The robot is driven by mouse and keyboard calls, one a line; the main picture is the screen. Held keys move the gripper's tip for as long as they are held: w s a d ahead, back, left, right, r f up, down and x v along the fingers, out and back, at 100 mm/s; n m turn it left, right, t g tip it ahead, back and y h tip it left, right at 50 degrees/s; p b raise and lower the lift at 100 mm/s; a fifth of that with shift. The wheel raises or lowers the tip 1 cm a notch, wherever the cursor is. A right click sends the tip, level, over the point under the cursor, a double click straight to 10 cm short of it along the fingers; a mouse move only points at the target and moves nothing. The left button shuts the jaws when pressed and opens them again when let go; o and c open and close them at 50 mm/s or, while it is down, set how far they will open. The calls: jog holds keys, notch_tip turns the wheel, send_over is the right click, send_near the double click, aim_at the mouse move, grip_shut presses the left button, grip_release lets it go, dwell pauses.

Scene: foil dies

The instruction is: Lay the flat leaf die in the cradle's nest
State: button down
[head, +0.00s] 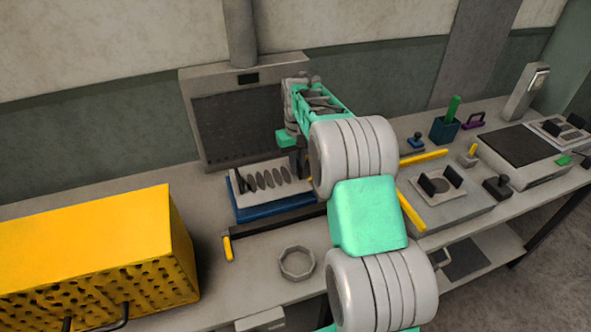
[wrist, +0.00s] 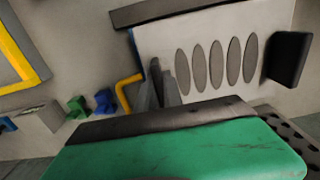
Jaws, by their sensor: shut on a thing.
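A white rack (head: 240,207) on a blue base holds several dark oval dies (head: 265,180) in a row. They also show as grey ovals in the wrist view (wrist: 216,64). My gripper (head: 300,170) is at the rack's right end in the head view. In the wrist view its narrow grey fingers (wrist: 162,88) are shut beside the row. What they hold is mostly hidden; it seems to be a die, and I cannot make out its face. A grey block at right, seemingly the cradle (head: 452,205), has a dark round nest (head: 440,186) between two black uprights.
A yellow perforated box (head: 90,250) fills the left front. A grey ring (head: 297,262) and a black bar with a yellow end (head: 227,248) lie before the rack. A grey screen-like panel (head: 245,125) stands behind it. A black-knobbed piece (head: 497,188) is beside the cradle.

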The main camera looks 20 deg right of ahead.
jog(key=shift+w+d+f, duration=0.1)
jog(key=shift+w+f, duration=0.45)
jog(key=shift+w, duration=0.05)
jog(key=shift+w+f+p, duration=0.15)
jog(key=shift+f+p, duration=0.25)
jog(key=shift+f, duration=1.3)
jog(key=shift+f, duration=0.25)
jog(key=c, duration=1.5)
grip_release()
